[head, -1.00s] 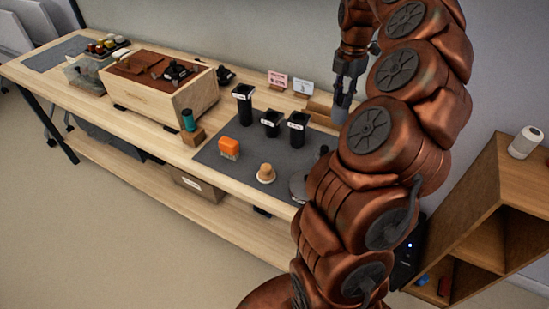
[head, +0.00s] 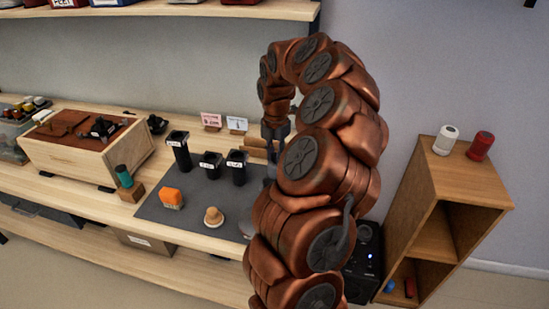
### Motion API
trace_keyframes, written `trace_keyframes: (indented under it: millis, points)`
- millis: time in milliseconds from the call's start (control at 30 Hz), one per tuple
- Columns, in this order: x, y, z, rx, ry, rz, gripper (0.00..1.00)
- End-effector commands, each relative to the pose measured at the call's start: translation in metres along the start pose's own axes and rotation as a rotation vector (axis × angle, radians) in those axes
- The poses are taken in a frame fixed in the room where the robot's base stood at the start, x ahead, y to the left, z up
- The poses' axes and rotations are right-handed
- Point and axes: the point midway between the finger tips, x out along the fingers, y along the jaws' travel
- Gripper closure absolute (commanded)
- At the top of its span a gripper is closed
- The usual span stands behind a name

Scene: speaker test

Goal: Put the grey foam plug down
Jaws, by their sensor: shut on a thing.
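My gripper (head: 272,146) points down over the right part of the dark grey mat (head: 191,202) on the workbench. It is shut on a small grey thing, which I take to be the grey foam plug (head: 271,169). The plug is small and partly hidden by my copper-coloured arm, so I cannot tell whether it touches the mat.
Three black holders, one taller (head: 180,155), stand on the mat. An orange block (head: 171,198) and a round tan knob (head: 213,216) lie nearer the front. A wooden box (head: 70,155) stands left, a shelf unit (head: 420,220) right. Mat between block and holders is bare.

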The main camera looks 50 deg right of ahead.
Motion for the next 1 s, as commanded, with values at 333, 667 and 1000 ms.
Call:
trace_keyframes:
  millis: [333,667,1000]
  points:
    - [0.016,0.0,0.001,0.001,-0.002,0.002,0.76]
    - [0.015,0.0,0.0,0.0,-0.001,0.002,0.52]
    - [0.006,0.001,0.001,0.0,-0.003,0.002,0.52]
